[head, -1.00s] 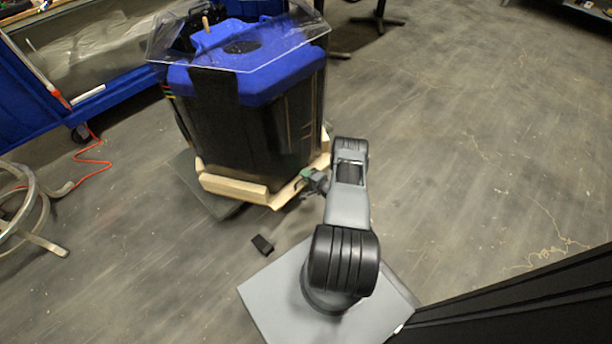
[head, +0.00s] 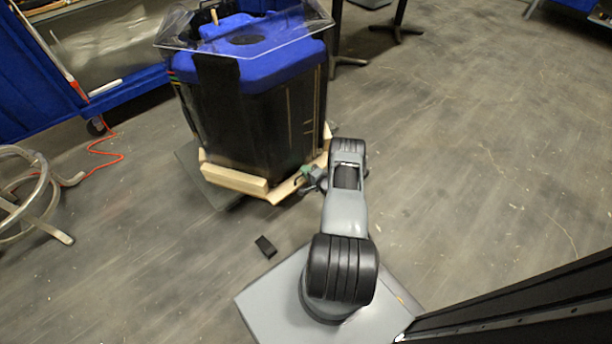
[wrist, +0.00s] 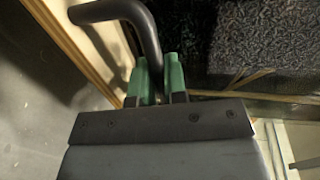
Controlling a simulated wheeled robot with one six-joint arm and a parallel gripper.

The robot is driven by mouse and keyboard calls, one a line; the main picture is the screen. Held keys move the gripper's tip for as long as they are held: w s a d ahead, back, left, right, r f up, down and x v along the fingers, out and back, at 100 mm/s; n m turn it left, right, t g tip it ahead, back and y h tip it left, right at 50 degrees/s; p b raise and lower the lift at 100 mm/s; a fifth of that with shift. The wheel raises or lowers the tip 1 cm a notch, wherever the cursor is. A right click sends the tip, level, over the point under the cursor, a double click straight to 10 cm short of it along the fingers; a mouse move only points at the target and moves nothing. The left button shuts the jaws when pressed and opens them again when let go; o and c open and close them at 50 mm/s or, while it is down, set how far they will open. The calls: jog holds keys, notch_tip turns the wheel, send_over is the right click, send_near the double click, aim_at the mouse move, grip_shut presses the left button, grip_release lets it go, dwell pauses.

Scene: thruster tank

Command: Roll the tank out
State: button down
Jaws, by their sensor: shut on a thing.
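The tank (head: 245,125) is a tall dark octagonal vessel with a blue rim (head: 250,65) and a clear sheet over its top. It stands upright in a pale wooden base (head: 233,180) in the head view. A dark bent handle (wrist: 145,35) shows in the wrist view beside the wooden edge (wrist: 75,50). My gripper (wrist: 160,85) is shut on this handle with its green fingers on either side. In the head view my gripper (head: 306,177) is at the base's near right side. The base's underside is hidden.
A small black block (head: 265,246) lies on the floor in front of the tank. A dark flat plate (head: 215,195) shows beneath the base's left side. A metal-legged stool (head: 35,195), an orange cord (head: 105,150) and a blue cart (head: 30,110) are left. The right floor is open.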

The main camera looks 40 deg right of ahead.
jog(key=c, duration=1.2)
grip_release()
jog(key=shift+s+d, duration=0.25)
jog(key=shift+s, duration=0.35)
jog(key=shift+a, duration=0.1)
jog(key=p+v, duration=0.4)
jog(key=v, duration=0.9)
jog(key=shift+s+r, duration=0.15)
jog(key=shift+s, duration=0.25)
